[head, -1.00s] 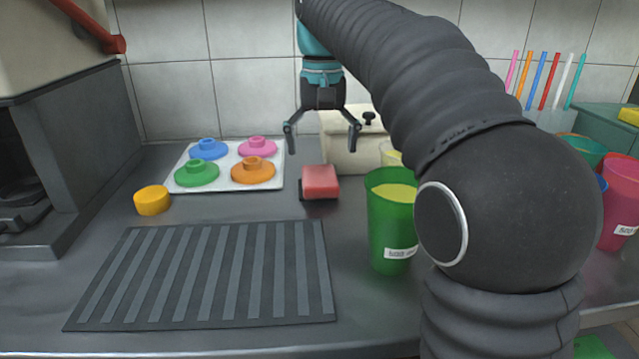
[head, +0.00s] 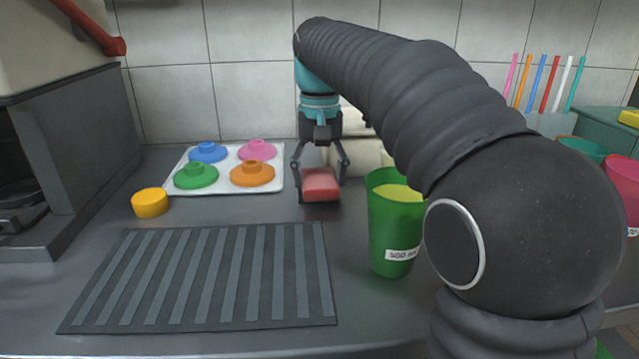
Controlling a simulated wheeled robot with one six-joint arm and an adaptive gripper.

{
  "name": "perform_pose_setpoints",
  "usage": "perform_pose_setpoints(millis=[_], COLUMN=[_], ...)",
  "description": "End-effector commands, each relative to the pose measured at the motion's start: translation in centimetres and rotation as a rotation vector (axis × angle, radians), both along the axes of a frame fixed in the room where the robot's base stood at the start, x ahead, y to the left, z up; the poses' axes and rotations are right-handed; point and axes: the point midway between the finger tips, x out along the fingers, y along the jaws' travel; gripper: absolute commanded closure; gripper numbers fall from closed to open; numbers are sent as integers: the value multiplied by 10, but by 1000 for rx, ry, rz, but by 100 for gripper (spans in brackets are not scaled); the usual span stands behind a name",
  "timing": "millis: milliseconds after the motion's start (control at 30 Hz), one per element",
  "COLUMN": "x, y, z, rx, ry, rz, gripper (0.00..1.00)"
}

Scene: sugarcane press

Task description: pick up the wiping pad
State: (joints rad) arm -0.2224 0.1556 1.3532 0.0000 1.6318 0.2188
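The wiping pad (head: 321,186) is a small red-pink block with a dark underside, lying on the grey counter in the middle of the head view. My gripper (head: 320,178) is pointing down at the pad, with one finger on its left and one on its right. The fingers are open and their tips are close to the pad's sides. I cannot tell whether the tips touch the pad.
A green cup (head: 392,232) with yellow contents stands to the right. A white tray (head: 224,187) with coloured lids lies left, near a yellow disc (head: 150,203). A ribbed dark mat (head: 200,280) lies in front. A pale container (head: 352,157) stands behind my gripper.

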Motion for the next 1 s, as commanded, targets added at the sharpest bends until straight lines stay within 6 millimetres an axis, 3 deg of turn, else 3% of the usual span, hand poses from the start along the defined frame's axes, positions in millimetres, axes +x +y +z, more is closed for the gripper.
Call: perform_pose_setpoints(millis=[467, 1000], x=[-4, -8], y=[4, 8], z=[5, 72], rx=[0, 0], ry=[1, 0], rz=[1, 2], gripper=[57, 57])
